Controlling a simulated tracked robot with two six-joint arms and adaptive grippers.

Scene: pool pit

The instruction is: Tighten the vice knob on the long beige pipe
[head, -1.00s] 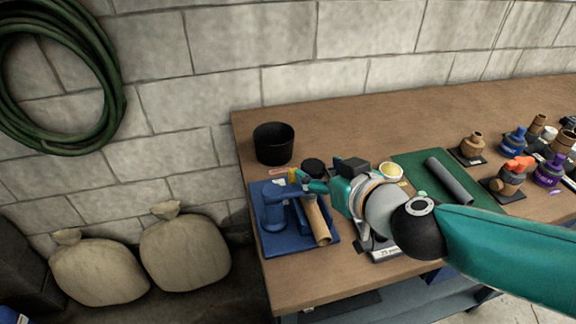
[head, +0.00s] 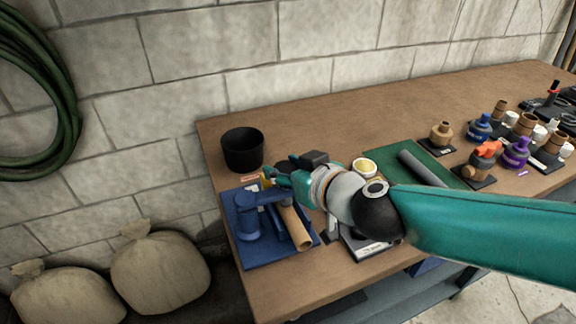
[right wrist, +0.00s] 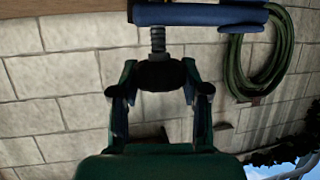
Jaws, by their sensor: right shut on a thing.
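The blue vice (head: 247,222) stands on a blue base plate at the table's left end. The long beige pipe (head: 295,228) lies slanted beside the vice's blue upright. My right gripper (head: 272,179) is over the vice, above the pipe's far end. In the right wrist view, my right gripper (right wrist: 158,92) is shut on the black vice knob (right wrist: 160,74), with a finger on each side. A threaded screw (right wrist: 158,40) joins the knob to the blue vice arm (right wrist: 195,15). My left gripper is not in view.
A black bucket (head: 243,150) stands behind the vice. A green mat (head: 385,156) with a grey pipe (head: 422,167) lies to the right, partly behind my arm. Several bottles and fittings stand farther right. The table's back middle is clear.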

